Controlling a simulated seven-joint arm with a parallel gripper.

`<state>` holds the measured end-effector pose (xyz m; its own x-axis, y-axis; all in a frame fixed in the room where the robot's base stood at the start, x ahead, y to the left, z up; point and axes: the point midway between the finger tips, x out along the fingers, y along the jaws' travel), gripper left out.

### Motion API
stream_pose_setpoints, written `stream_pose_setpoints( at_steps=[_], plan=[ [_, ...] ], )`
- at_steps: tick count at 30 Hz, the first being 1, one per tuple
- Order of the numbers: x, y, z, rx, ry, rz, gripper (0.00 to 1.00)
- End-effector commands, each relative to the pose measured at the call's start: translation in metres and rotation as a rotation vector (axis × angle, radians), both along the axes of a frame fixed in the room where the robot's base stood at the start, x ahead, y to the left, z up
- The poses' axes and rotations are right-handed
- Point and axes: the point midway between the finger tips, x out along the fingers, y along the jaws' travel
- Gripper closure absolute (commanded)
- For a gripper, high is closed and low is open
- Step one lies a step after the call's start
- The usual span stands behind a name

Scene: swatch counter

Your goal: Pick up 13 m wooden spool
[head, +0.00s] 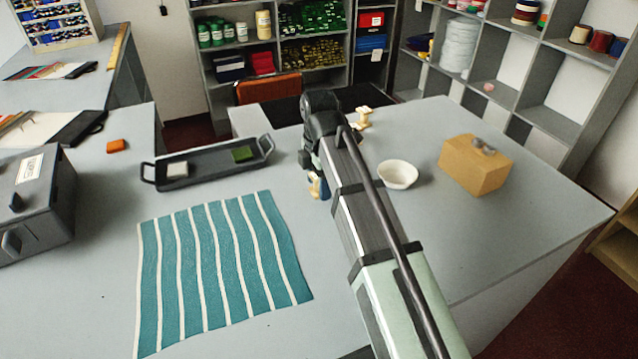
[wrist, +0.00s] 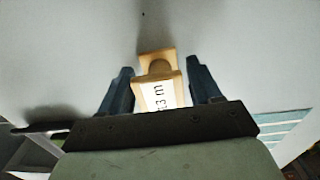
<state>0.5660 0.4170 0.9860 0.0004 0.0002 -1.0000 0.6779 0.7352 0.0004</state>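A wooden spool (wrist: 158,66) with a white label lies between the two dark blue fingers of my gripper (wrist: 162,71) in the wrist view. In the head view my gripper (head: 320,187) is low over the counter, mostly behind my arm, with a bit of the spool (head: 313,187) showing. Another pale spool (head: 363,118) stands farther back.
A white bowl (head: 398,175) and a cardboard box (head: 475,168) with a grey object on top stand right of my arm. A dark tray (head: 208,171) with two small blocks is at the left, behind a striped teal cloth (head: 155,270). The right front counter is clear.

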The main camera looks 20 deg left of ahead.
Motion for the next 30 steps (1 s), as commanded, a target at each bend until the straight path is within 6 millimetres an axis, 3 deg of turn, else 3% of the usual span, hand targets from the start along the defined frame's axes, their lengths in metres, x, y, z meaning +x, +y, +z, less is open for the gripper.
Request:
stream_pose_setpoints(
  at_steps=[13,23,30],
  plan=[
    [0.0,0.0,0.0,0.0,0.0,0.0,0.8],
    [0.0,0.0,0.005,0.0,0.0,0.0,0.81],
    [0.001,0.001,0.037,0.001,-0.001,0.0,0.81]
  ],
)
